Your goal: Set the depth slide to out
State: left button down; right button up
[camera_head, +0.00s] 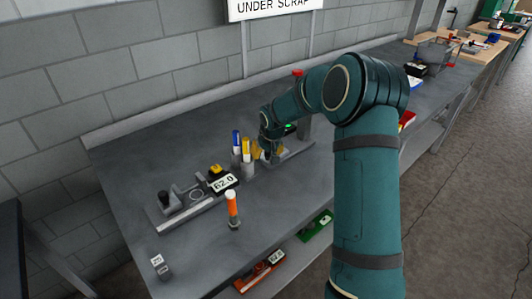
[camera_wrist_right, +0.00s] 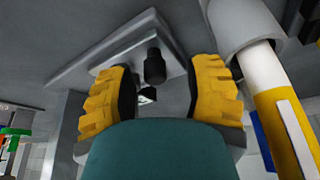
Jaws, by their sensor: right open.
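My right gripper (camera_wrist_right: 162,92) is open, its two yellow padded fingers apart. In the wrist view a black knob (camera_wrist_right: 154,68) on a grey fixture (camera_wrist_right: 120,48) shows between the fingers; I cannot tell if they touch it. In the head view my right gripper (camera_head: 262,152) is at the fixture (camera_head: 292,157) on the bench, and the arm hides part of it. I cannot tell for sure that this knob is the depth slide, as no label is readable. My left gripper is not in view.
A white and yellow marker in a grey holder (camera_wrist_right: 277,95) stands close beside one finger. Blue and yellow markers (camera_head: 236,141) show in the head view. A gauge reading 62.0 (camera_head: 223,183), an orange-white marker (camera_head: 232,207) and a small block (camera_head: 160,267) stand on the grey bench (camera_head: 120,190).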

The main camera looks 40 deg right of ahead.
jog(key=v, duration=1.1)
jog(key=shift+r, duration=0.15)
jog(key=shift+s, duration=0.15)
